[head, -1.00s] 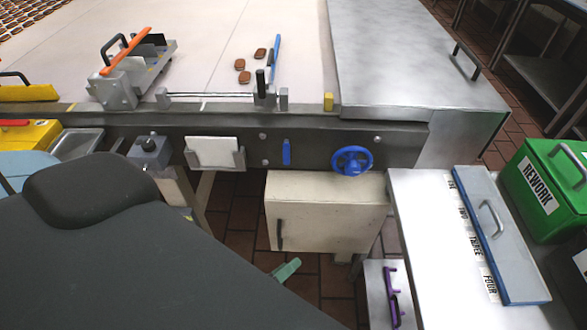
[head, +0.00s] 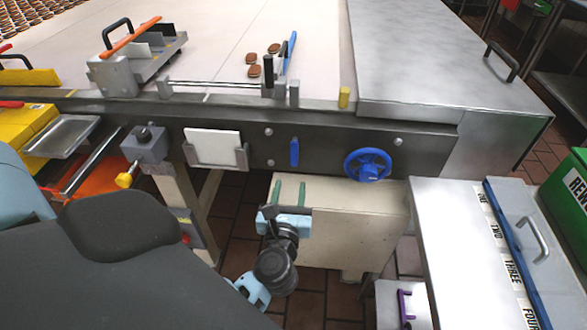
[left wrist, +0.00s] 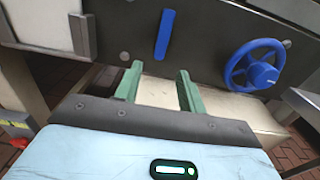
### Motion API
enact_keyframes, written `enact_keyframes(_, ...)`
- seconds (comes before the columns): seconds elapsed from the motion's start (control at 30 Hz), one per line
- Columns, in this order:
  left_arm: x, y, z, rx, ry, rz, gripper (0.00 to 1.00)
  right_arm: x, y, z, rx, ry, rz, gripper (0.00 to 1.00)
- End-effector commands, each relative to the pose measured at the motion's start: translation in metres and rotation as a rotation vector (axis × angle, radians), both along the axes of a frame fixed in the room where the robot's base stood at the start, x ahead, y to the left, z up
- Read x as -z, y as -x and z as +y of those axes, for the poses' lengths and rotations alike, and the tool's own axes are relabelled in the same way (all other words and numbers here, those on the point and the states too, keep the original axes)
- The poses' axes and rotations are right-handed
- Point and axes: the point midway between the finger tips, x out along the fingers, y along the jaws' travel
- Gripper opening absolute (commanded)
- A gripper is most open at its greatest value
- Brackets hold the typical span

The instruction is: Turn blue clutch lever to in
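A short blue lever (head: 294,153) stands upright on the dark front panel of the machine. It also shows in the left wrist view (left wrist: 165,34), just beyond my fingertips. A longer blue bar (head: 290,52) leans up from the table edge above; no label shows which is the clutch. My left gripper (head: 288,190) is below the short lever, with its two green fingers pointing up. The fingers are apart and empty in the left wrist view (left wrist: 160,72), not touching the lever. My right gripper is not in view.
A blue handwheel (head: 367,165) sits right of the lever. A white plate in a holder (head: 214,148) is to the left. A cream box (head: 345,225) is below the panel. A metal side table (head: 450,240) with a numbered lid stands at the right.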

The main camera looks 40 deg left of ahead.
Motion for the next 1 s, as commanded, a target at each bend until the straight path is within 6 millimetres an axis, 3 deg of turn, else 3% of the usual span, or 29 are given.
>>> enact_keyframes(0.5,-0.001,-0.057,0.035,0.001,-0.006,0.0,0.4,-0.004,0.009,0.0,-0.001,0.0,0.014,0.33)
enact_keyframes(0.9,0.0,-0.064,0.039,0.001,-0.004,0.001,0.4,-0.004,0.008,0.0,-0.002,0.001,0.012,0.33)
enact_keyframes(1.0,0.0,-0.064,0.039,0.001,-0.005,0.002,0.3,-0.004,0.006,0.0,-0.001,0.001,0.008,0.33)
